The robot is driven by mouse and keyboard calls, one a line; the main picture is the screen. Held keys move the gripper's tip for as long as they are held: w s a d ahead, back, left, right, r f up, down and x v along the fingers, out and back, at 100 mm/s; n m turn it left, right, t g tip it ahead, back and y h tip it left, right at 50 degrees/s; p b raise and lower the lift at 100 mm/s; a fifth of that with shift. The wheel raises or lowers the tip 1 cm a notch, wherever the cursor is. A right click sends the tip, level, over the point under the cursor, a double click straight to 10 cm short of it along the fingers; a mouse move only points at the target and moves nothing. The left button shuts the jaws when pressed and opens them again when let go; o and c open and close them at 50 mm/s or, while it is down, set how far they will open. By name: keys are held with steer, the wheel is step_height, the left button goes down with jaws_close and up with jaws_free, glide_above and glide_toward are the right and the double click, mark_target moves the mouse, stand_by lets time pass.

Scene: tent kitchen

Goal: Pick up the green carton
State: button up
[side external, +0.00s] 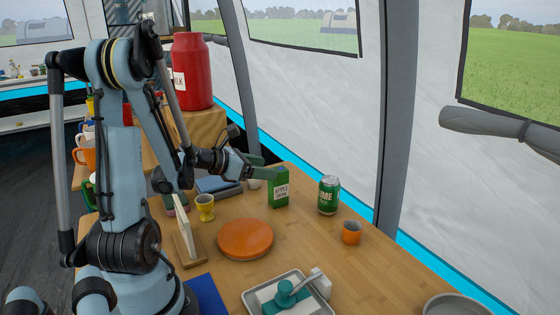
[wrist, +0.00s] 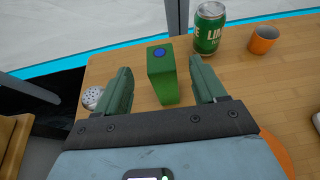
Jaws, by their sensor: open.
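The green carton (side external: 278,188), labelled as an apple drink, stands upright on the wooden table. In the wrist view the carton (wrist: 161,76) shows its top with a blue cap, between and just beyond my open fingers. My gripper (wrist: 157,80) is open and empty, with one finger to each side of the carton and a gap on both sides. In the side view my gripper (side external: 265,167) is at the carton's upper left, near its top. Whether the fingers overlap the carton in depth is hard to tell.
A green lime can (side external: 329,195) and an orange cup (side external: 351,232) stand right of the carton. An orange disc (side external: 246,239), a yellow egg cup (side external: 205,207) and a grey tray (side external: 250,302) are nearer. A white perforated ball (wrist: 92,97) sits left of the fingers.

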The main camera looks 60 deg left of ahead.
mark_target(284, 168)
steer(key=shift+x, duration=3.75)
steer(key=shift+f, duration=0.1)
steer(key=c, duration=1.2)
